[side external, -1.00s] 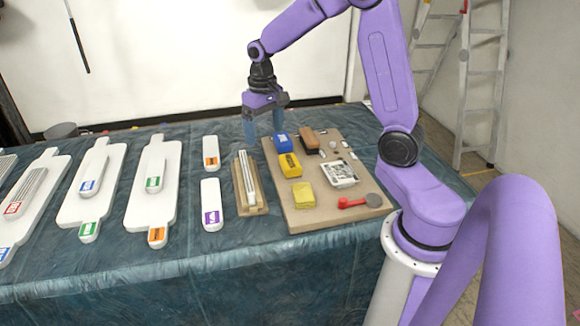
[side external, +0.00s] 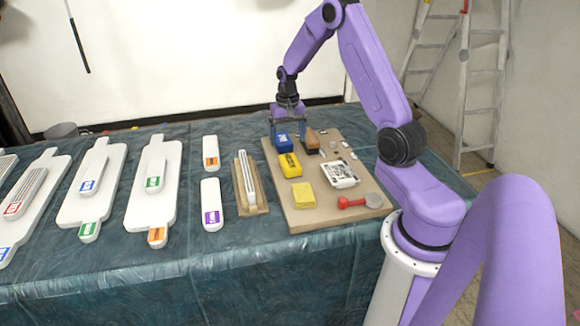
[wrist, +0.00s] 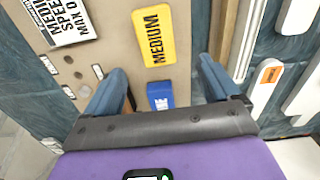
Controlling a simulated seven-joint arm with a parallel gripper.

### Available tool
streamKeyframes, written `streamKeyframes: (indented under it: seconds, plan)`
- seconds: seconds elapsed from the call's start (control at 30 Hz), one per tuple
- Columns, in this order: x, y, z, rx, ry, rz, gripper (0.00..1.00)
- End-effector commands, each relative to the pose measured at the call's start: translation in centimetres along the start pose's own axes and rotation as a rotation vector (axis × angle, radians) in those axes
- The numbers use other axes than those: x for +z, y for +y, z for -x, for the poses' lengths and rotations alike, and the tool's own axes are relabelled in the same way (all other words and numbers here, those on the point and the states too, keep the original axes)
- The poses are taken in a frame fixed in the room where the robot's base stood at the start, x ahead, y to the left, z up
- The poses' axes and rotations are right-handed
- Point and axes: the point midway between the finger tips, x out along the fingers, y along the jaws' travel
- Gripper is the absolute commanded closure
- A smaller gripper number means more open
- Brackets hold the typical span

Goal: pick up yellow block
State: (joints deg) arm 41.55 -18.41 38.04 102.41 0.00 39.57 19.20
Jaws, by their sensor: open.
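A yellow block (side external: 289,165) with a dark label lies on the brown board. In the wrist view the yellow block (wrist: 154,36) reads "MEDIUM" and sits ahead of the fingertips. A second yellow piece (side external: 302,196), plain and squarish, lies nearer the board's front. My gripper (side external: 288,128) is open over the back of the board, near a blue block (side external: 282,141). In the wrist view the blue block (wrist: 160,95) shows between the two spread fingers of my gripper (wrist: 161,66). Nothing is held.
The board (side external: 325,212) also bears a brown-and-black block (side external: 312,140), a white printed piece (side external: 340,174) and a red-handled tool (side external: 352,202). A wooden holder (side external: 248,184) with pale strips stands left of it. White labelled boards (side external: 153,187) lie farther left on the dark cloth.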

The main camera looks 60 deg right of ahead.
Motion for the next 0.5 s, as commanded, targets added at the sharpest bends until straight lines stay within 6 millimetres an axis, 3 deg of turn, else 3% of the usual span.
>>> streamKeyframes:
  seconds: [0.2, 0.5]
  plan:
    - [0.1, 0.0, -3.7, 0.001, -0.003, 0.000, 0.11]
    - [0.3, 0.1, -5.6, 0.001, -0.002, 0.000, 0.11]
